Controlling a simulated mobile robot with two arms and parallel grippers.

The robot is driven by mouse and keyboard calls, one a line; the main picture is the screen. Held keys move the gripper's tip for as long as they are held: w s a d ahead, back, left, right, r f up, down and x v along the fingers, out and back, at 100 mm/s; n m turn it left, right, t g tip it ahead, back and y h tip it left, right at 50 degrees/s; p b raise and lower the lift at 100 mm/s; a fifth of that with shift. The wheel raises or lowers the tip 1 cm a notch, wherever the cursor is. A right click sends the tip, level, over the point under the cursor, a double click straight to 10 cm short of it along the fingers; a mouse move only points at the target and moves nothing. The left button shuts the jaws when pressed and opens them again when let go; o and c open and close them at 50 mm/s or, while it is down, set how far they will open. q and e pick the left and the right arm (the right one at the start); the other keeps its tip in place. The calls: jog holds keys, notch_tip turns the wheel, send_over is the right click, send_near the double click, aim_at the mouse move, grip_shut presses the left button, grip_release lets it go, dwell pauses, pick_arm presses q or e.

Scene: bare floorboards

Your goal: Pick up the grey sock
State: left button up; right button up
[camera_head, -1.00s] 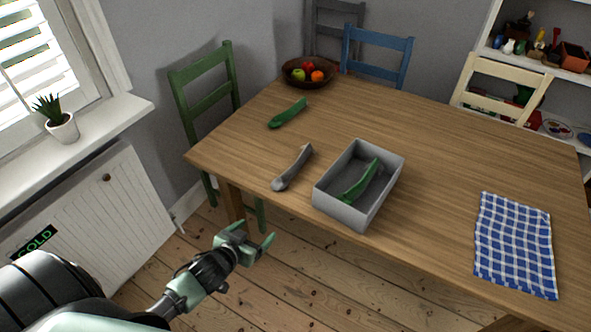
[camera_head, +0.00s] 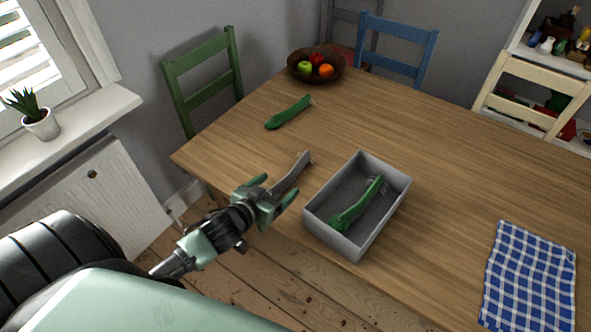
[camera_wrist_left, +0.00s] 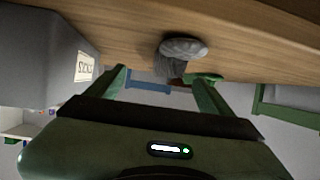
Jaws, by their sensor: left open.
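The grey sock (camera_head: 293,174) lies on the wooden table near its left edge, left of the grey box, partly hidden by my gripper in the head view. In the left wrist view, which is upside down, the sock (camera_wrist_left: 183,50) shows beyond the fingers, roughly between them. My left gripper (camera_head: 281,188) is open and empty at the table's near-left edge, with its fingers pointing towards the sock's near end. I cannot tell whether they touch it. My right gripper is not in view.
The grey box (camera_head: 335,243), holding a green sock (camera_head: 357,205), stands right of the gripper. Another green sock (camera_head: 289,113) lies farther back, before the fruit bowl (camera_head: 316,68). A checked cloth (camera_head: 530,280) lies at right. A green chair (camera_head: 204,80) stands left.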

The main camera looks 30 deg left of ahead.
aim_at(290, 177)
pick_arm(q)
jog(key=shift+w+f, duration=0.1)
jog(key=shift+w, duration=0.35)
jog(key=shift+x, duration=1.2)
jog(key=x, duration=0.2)
jog(key=shift+w+d+f, duration=0.1)
jog(key=shift+w+f, duration=0.4)
jog(key=shift+w, duration=0.25)
jog(key=c, duration=1.4)
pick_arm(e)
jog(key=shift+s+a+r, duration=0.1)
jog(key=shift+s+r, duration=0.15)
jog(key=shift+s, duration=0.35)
